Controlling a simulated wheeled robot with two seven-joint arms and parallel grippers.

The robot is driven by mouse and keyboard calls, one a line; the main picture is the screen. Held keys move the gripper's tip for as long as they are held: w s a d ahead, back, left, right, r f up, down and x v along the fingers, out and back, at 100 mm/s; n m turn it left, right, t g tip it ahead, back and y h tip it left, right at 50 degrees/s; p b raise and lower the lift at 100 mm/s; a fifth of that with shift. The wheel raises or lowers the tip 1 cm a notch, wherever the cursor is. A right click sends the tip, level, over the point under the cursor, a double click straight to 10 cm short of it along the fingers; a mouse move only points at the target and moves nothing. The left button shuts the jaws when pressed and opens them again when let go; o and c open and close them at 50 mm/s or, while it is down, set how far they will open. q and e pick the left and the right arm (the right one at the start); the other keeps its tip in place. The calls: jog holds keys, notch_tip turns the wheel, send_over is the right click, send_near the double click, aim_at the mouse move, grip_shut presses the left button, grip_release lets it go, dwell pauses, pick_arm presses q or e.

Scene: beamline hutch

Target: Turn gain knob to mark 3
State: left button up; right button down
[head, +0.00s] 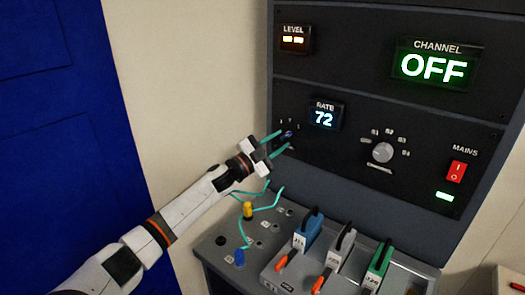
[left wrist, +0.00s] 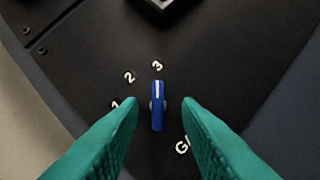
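The gain knob (left wrist: 158,105) is a narrow blue knob with a white pointer line. In the left wrist view its line points up at the printed mark 3 (left wrist: 157,66). Mark 2 (left wrist: 130,77) is to the left, and mark 1 is partly hidden by a finger. The label below is mostly covered. My left gripper (left wrist: 160,108) has its teal fingers on either side of the knob, with a gap on both sides; it is open. In the head view the knob (head: 288,134) is small, between the fingertips of my left gripper (head: 277,142). My right gripper is not in view.
A grey selector knob (head: 382,152) and a red mains switch (head: 456,171) are to the right on the same panel. The rate display (head: 323,117) reads 72. Below are a yellow plug (head: 248,210), a blue plug (head: 240,258) and several levers on a sloped desk.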

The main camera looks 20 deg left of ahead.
pick_arm(q)
jog(key=p+v, duration=0.1)
jog(key=v, duration=1)
